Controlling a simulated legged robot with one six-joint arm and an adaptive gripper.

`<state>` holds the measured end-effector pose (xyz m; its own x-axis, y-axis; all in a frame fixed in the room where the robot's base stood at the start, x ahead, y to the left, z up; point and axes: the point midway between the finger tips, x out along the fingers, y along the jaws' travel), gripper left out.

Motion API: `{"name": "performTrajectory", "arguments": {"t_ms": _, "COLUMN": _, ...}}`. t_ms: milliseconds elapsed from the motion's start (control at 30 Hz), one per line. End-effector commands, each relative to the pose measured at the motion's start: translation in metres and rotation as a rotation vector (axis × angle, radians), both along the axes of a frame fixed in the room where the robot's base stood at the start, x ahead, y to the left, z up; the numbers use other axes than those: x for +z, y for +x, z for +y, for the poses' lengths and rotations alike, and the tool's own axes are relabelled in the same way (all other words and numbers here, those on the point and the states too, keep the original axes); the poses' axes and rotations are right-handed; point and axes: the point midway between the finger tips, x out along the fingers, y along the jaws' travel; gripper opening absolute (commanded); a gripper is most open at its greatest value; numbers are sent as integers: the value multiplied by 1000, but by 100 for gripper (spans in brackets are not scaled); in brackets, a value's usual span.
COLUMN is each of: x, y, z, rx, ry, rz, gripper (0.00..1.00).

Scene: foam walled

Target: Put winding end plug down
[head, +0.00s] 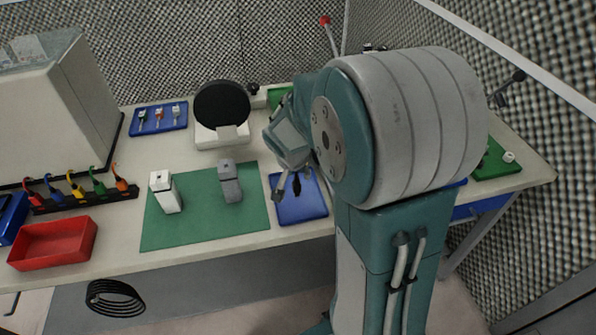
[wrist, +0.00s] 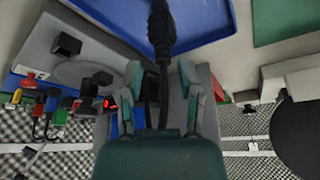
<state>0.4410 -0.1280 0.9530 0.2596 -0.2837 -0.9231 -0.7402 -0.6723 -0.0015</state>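The winding end plug, a black plug with a ribbed sleeve and dark cable, shows at the top of the wrist view (wrist: 162,28) against a blue tray (wrist: 205,22). In the head view it is a small dark shape (head: 297,187) over the blue tray (head: 310,210) at the right of the green mat. My gripper (head: 291,187) is above that tray, fingers pointing down. In the wrist view my gripper (wrist: 160,78) has its two fingers apart, one on each side of the cable, with gaps visible. Whether the plug rests fully on the tray is unclear.
Left of the tray, a green mat (head: 180,228) holds a white block (head: 166,191) and a grey block (head: 229,180). A black disc on a white stand (head: 221,105) is behind. A red bin (head: 55,243) and a cable rack (head: 85,198) stand at left.

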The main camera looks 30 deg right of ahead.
Motion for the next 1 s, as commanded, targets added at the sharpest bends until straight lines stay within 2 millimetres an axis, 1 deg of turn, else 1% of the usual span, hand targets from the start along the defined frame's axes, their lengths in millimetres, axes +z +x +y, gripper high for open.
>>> {"name": "performTrajectory", "arguments": {"t_ms": 233, "x": 1, "y": 0, "z": 0, "rx": 0, "ry": 0, "rz": 0, "gripper": 48}}
{"name": "performTrajectory", "arguments": {"t_ms": 333, "x": 9, "y": -1, "z": 2, "rx": -1, "ry": -1, "rz": -2, "gripper": 48}}
{"name": "performTrajectory", "arguments": {"t_ms": 467, "x": 29, "y": -6, "z": 9, "rx": 1, "ry": 0, "rz": -6, "gripper": 48}}
{"name": "performTrajectory", "arguments": {"t_ms": 700, "x": 76, "y": -20, "z": 23, "rx": 2, "ry": 0, "rz": -5, "gripper": 48}}
{"name": "performTrajectory", "arguments": {"t_ms": 800, "x": 92, "y": -25, "z": 28, "rx": 1, "ry": 1, "rz": -5, "gripper": 48}}
{"name": "performTrajectory", "arguments": {"t_ms": 900, "x": 104, "y": -28, "z": 32, "rx": 1, "ry": 0, "rz": -3, "gripper": 48}}
{"name": "performTrajectory", "arguments": {"t_ms": 1000, "x": 111, "y": -30, "z": 34, "rx": 1, "ry": 1, "rz": -2, "gripper": 48}}
